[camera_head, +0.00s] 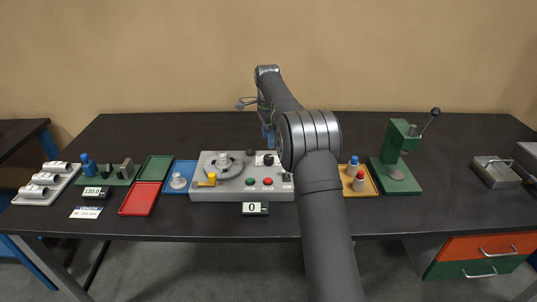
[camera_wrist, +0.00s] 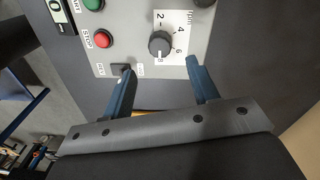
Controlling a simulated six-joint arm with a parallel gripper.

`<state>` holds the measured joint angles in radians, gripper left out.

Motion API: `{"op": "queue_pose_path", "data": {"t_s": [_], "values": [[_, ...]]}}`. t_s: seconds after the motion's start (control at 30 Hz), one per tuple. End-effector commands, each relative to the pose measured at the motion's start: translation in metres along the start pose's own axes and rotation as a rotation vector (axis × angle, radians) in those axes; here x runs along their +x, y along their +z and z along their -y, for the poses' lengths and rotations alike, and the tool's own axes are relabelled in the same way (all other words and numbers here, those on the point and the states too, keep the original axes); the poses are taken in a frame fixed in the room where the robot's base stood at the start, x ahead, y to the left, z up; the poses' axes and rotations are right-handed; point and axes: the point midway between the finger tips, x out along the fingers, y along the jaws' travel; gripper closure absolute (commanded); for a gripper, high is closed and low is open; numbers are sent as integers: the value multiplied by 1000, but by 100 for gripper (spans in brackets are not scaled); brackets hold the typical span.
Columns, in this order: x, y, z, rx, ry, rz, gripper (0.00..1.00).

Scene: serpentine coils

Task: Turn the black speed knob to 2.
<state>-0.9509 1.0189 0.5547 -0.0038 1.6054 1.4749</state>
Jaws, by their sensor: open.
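The black speed knob (camera_wrist: 160,44) sits on a white scale plate (camera_wrist: 184,24) marked 2, 4, 6 and 8 on the grey machine panel. In the head view the knob (camera_head: 268,159) is small, near the panel's back right. My gripper (camera_wrist: 160,66) is open, its two blue fingers apart on either side of the knob's lower edge in the wrist view, with nothing between them. Whether they are level with the knob is unclear. In the head view my arm hides most of my gripper (camera_head: 268,137).
The panel of the grey machine (camera_head: 240,196) also has a green button (camera_wrist: 93,4), a red stop button (camera_wrist: 103,39) and a dark switch (camera_wrist: 122,68) near the left finger. A display (camera_head: 255,208) reads 0. Trays, a green press (camera_head: 396,160) and bottles stand around.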

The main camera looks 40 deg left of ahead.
Motion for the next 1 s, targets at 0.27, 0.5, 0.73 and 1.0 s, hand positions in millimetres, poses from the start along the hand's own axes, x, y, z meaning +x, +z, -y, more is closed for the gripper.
{"op": "queue_pose_path", "data": {"t_s": [0.27,0.5,0.73,1.0], "values": [[54,0,0,0,3,0,46],[73,0,0,0,0,0,46],[74,0,0,0,-1,0,46],[74,0,0,0,0,0,87]]}}
